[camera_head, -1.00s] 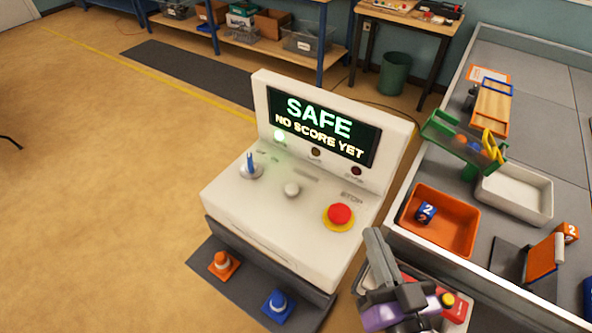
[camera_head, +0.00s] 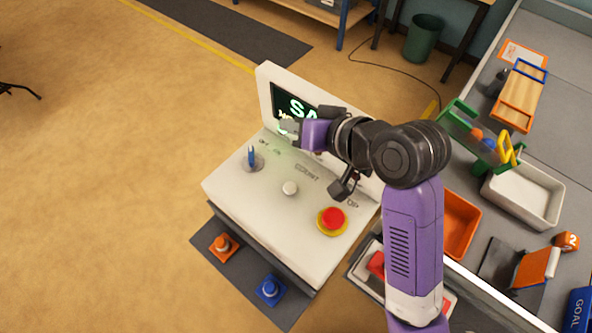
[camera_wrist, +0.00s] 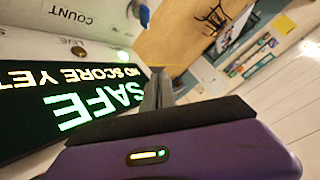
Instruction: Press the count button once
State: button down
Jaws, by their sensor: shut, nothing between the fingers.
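The count button is a small pale round button (camera_head: 290,188) on the sloped top of the white console (camera_head: 245,200), below the COUNT label. In the wrist view the COUNT label (camera_wrist: 70,14) appears upside down at the upper left; the button itself is out of that view. My gripper (camera_head: 285,127) is in front of the console's screen, above and behind the button and apart from it. In the wrist view its fingers (camera_wrist: 157,88) are together and empty. The screen (camera_wrist: 75,105) shows "SAFE" in green, partly hidden by my arm in the head view.
A red stop button (camera_head: 333,219) on a yellow ring lies right of the count button. A blue lever (camera_head: 252,158) stands to its left. A grey table with an orange bin (camera_head: 461,223) and a white tray (camera_head: 523,195) is at right.

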jog(key=s+f+g, duration=0.3)
jog(key=s+f, duration=0.1)
jog(key=shift+f+h, duration=0.3)
jog(key=shift+f, duration=0.1)
jog(key=shift+d+f, duration=0.1)
jog(key=shift+f, duration=0.1)
jog(key=b, duration=0.8)
send_over(294, 189)
notch_tip(294, 189, down, 6)
jog(key=shift+f, duration=1.2)
jog(key=shift+f, duration=0.2)
dwell(0.4)
jog(key=shift+f, duration=0.2)
